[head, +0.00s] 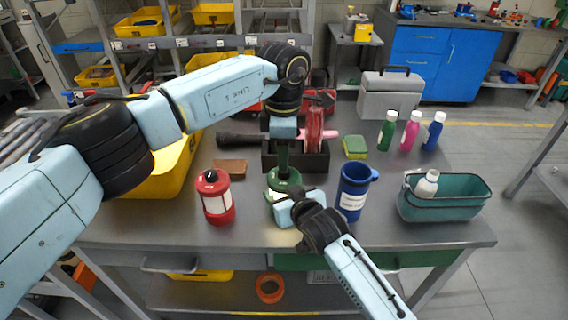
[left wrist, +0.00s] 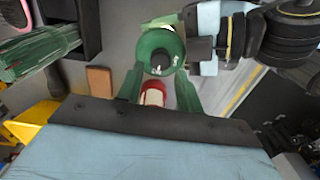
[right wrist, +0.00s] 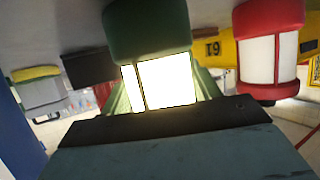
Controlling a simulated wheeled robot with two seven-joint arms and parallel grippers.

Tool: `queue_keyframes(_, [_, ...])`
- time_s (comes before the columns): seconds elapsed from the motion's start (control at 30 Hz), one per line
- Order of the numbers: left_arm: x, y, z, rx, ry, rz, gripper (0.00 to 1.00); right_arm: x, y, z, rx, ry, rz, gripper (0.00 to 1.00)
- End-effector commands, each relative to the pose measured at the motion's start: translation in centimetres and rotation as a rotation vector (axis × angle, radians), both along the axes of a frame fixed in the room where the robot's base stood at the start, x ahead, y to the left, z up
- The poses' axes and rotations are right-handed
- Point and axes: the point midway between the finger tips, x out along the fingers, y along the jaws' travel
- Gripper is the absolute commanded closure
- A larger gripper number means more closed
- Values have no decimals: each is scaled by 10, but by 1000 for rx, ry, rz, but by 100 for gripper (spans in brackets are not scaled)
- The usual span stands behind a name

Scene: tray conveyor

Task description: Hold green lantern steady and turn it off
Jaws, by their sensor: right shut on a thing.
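The green lantern (head: 272,186) stands upright on the grey table. Its panel glows bright white in the right wrist view (right wrist: 160,82), so it is lit. My right gripper (head: 291,203) comes from the front right and is shut on the lantern's body, with a green finger on each side in the right wrist view. My left gripper (head: 283,172) points down from above at the lantern's top. In the left wrist view its fingers are apart, with the green cap and dark round knob (left wrist: 160,58) showing near and between the tips. I cannot tell whether they touch it.
A red lantern (head: 215,198) stands to the left and a blue mug (head: 355,190) to the right, both close. A teal basket (head: 440,207) holds a white bottle. Behind are a black tray (head: 296,161), a sponge (head: 355,147), and a brown block (head: 230,166). The front table strip is clear.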

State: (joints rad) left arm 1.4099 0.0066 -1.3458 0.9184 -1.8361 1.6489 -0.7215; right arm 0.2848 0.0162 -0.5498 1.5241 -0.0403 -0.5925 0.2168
Motion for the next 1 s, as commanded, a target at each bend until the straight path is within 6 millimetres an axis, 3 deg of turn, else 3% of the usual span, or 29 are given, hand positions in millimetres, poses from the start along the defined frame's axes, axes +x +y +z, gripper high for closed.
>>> queue_keyframes(0.2, [0,-1,-29,-1,1,-1,64,0,0,0,0,0,1,71])
queue_keyframes(0.6, [0,0,-36,-1,-1,-1,64,0,1,0,0,0,1,71])
queue_keyframes(0.83, [0,-1,-36,-2,-1,-1,94,0,1,0,0,0,1,71])
queue_keyframes(1.0, [0,-1,-36,-2,-1,5,97,0,1,0,0,0,1,71])
